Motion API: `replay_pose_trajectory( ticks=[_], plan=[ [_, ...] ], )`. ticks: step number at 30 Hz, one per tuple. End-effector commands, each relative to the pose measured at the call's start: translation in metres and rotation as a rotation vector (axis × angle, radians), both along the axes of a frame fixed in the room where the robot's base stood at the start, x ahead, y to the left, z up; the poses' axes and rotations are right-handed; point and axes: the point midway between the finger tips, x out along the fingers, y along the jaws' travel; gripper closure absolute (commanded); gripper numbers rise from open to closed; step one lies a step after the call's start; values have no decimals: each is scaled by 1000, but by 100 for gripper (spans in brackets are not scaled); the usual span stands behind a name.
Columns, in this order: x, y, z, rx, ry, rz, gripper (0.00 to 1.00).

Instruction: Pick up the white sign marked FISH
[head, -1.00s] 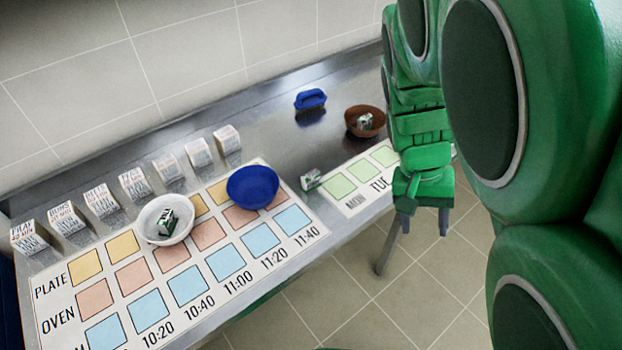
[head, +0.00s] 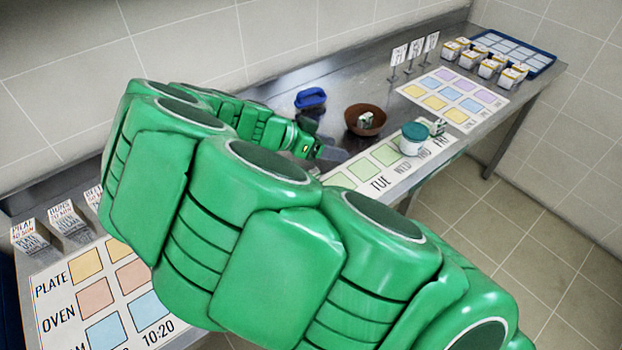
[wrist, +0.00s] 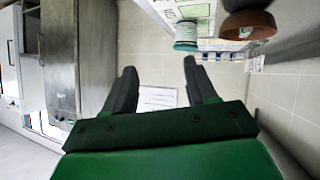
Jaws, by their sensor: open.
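Three small white signs on thin stands, the left one (head: 398,56), the middle one (head: 415,49) and the right one (head: 431,43), stand upright in a row at the back right of the counter. Their lettering is too small to read, so I cannot tell which is marked FISH. My gripper (head: 325,140) is over the counter near the blue-handled object, left of the brown bowl and well short of the signs. In the wrist view my gripper (wrist: 160,72) shows its two dark fingers spread, with nothing held between them.
The brown bowl (head: 365,121) holds a small box. A white jar with a teal lid (head: 413,140) stands on the weekday chart (head: 340,179). Several white boxes (head: 491,68) and a blue tray (head: 543,62) lie right of the signs. The blue-handled object (head: 310,97) lies behind my arm.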

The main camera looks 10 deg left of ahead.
Motion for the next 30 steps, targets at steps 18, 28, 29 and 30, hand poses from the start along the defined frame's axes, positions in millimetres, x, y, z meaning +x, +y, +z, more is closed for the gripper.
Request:
replay_pose_trajectory(
  ticks=[18, 28, 29, 30],
  plan=[
    [2, 81, -50, 10, -225, 70, 43],
    [2, 81, -74, 11, -227, 70, 43],
    [2, 81, -75, 11, -227, 70, 43],
    [2, 80, -78, 10, -226, 70, 43]
  ],
)
